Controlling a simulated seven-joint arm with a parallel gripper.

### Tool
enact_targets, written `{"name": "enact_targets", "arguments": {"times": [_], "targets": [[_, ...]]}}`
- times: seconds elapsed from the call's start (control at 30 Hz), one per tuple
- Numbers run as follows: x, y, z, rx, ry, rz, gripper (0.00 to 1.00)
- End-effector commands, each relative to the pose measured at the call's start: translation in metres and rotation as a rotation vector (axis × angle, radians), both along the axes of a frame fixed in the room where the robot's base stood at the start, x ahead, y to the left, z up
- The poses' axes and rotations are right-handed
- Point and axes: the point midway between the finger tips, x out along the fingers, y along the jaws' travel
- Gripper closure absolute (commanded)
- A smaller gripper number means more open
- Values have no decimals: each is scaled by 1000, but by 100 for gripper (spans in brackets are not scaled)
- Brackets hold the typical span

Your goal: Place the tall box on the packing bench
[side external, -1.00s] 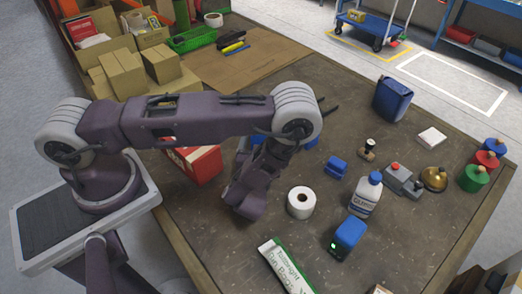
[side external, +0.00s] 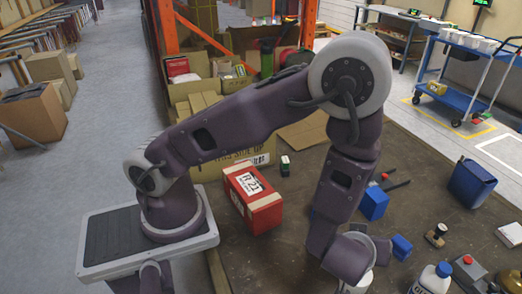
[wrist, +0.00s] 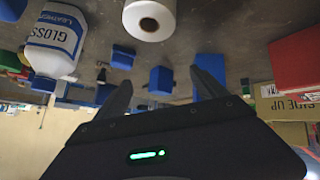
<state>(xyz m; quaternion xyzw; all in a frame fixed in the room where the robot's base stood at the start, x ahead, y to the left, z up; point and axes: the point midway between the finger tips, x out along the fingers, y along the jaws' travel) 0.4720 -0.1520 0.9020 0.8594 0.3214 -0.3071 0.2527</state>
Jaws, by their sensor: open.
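I cannot tell for sure which item is the tall box. A red box with a white R-21 label (side external: 252,197) stands on the dark bench top (side external: 285,245) left of my arm; a red box also shows at the right edge of the wrist view (wrist: 297,45). A cardboard carton (side external: 262,150) stands behind the red box. My gripper (wrist: 160,77) is open, with nothing between its fingers; a blue block (wrist: 161,80) shows beyond them. In the side view my wrist hangs low over the bench, right of the red box, and hides the fingers.
Around my wrist are a blue block (side external: 373,203), a smaller blue block (side external: 401,247), a white bottle (side external: 432,278) and a blue canister (side external: 470,183). The wrist view shows a white roll (wrist: 149,20) close by. Filled cartons (side external: 205,88) crowd the rack behind.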

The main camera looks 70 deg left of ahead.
Motion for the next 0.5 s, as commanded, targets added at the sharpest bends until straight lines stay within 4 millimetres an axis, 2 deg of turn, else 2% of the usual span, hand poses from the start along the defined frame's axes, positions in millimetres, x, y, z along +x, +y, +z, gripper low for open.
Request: {"name": "enact_targets", "arguments": {"times": [0.03,0.07,0.1,0.17,0.2,0.27,0.3,0.37,0.4,0.5], "targets": [[15,-17,34,-136,21,-52,18],[20,-27,55,-207,40,-105,18],[22,-37,86,-287,59,-185,18],[16,-44,137,-368,76,-326,18],[5,-43,170,-391,84,-426,18],[-21,-32,213,-379,98,-572,18],[-44,-20,235,-343,110,-657,18],[-82,4,256,-258,142,-760,18],[-108,22,263,-190,170,-806,18],[-163,64,265,-33,256,-852,18]]}}
